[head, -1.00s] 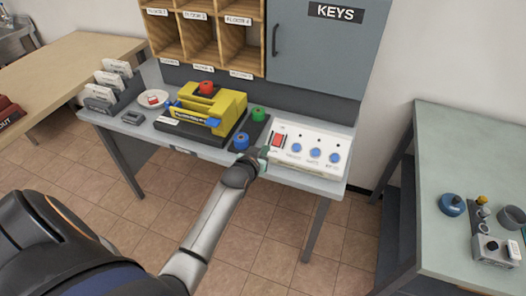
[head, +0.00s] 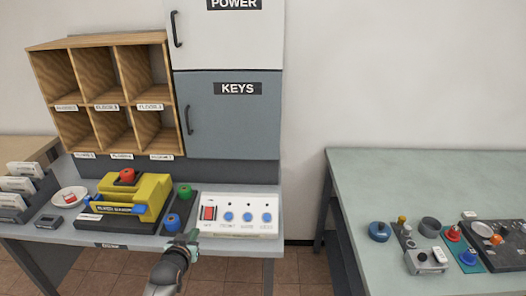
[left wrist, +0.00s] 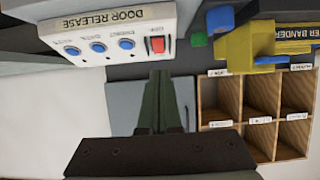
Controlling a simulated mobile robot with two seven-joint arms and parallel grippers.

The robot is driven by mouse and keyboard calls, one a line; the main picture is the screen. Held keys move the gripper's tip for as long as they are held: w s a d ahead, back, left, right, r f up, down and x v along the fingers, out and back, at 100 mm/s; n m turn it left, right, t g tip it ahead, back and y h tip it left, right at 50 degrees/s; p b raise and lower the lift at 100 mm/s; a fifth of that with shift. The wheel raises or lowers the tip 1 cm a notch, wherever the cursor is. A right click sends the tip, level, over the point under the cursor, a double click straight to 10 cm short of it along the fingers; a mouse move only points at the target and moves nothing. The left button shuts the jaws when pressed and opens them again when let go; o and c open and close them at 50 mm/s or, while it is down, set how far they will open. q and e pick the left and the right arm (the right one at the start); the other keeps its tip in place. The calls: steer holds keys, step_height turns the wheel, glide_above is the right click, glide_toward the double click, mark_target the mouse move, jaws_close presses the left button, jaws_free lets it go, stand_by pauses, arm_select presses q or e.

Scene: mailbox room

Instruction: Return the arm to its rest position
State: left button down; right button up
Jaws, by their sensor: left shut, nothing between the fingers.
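My left gripper (head: 184,241) is in front of the desk, near its front edge, just below the left end of the white door release box (head: 238,217). Its fingers are shut with nothing between them, and they show edge to edge in the left wrist view (left wrist: 162,100). The box has a red switch (head: 209,213) and several blue buttons, and it also shows in the left wrist view (left wrist: 110,30). I cannot tell from the head view how far the fingers are from the box. My right gripper is not in view.
A yellow bander (head: 150,188) and blue and green knobs stand left of the box on the grey desk (head: 60,237). Wooden pigeonholes (head: 105,95) and the keys cabinet (head: 235,125) are behind. A green table (head: 400,175) with small parts stands right, past a floor gap.

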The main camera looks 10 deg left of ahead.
arm_select(q)
steer(key=s+d+f+m+g+h, duration=0.1)
steer(key=s+d+f, duration=0.3)
steer(key=s, duration=0.5)
steer(key=s+d+f+m+g+h, duration=0.1)
steer(key=s+d+f+m+h, duration=0.1)
steer(key=s+d, duration=0.5)
steer(key=s+d+f+m+g+h, duration=0.1)
steer(key=s+d+f, duration=0.4)
steer(key=s, duration=0.6)
steer(key=shift+s+d+f+g+h, duration=0.35)
steer(key=shift+d+h, duration=0.25)
steer(key=shift+d, duration=0.2)
